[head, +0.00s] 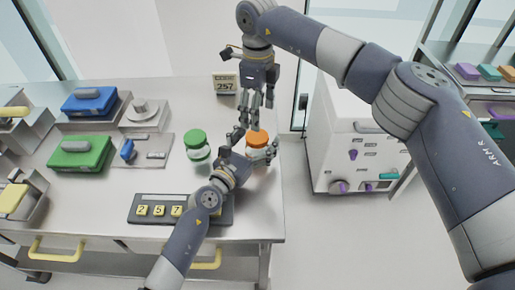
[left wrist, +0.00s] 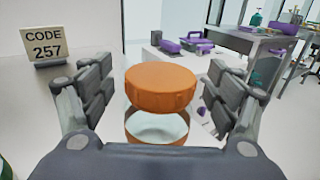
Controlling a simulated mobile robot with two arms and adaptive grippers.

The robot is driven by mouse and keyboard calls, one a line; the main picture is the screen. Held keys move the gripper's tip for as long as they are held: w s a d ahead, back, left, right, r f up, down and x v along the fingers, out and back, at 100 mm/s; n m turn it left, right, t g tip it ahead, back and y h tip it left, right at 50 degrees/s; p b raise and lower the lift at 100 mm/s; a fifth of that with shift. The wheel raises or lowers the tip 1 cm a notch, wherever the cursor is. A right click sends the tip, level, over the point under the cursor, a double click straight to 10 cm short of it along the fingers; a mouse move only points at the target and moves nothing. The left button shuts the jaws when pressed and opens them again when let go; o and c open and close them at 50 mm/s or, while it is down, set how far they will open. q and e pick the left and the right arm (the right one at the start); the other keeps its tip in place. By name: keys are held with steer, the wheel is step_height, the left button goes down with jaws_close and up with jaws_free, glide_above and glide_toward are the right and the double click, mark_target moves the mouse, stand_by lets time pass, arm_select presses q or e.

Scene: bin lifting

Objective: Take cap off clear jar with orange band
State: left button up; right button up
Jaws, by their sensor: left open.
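The clear jar (head: 259,157) stands near the right edge of the bench with an orange cap (head: 257,138) at its top. In the left wrist view, the cap (left wrist: 160,86) sits above the clear body (left wrist: 157,127); whether it is seated or loose I cannot tell. My left gripper (head: 254,146) is open around the jar. Its fingers stand on both sides in the left wrist view (left wrist: 158,95), with gaps to the cap. My right gripper (head: 250,114) points down just above and left of the cap. Its fingers overlap, so its opening is unclear.
A green-capped jar (head: 197,148) stands left of the left gripper. A keypad (head: 165,209) lies in front, and a sign reading CODE 257 (head: 225,83) stands behind. Blue (head: 89,101) and green (head: 80,152) boxes are at left. A white cabinet (head: 345,150) stands past the bench's right edge.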

arm_select(q)
steer(key=shift+w+d, duration=0.15)
steer(key=shift+w, duration=0.1)
arm_select(e)
steer(key=shift+a, duration=0.1)
arm_select(q)
steer(key=shift+c, duration=0.6)
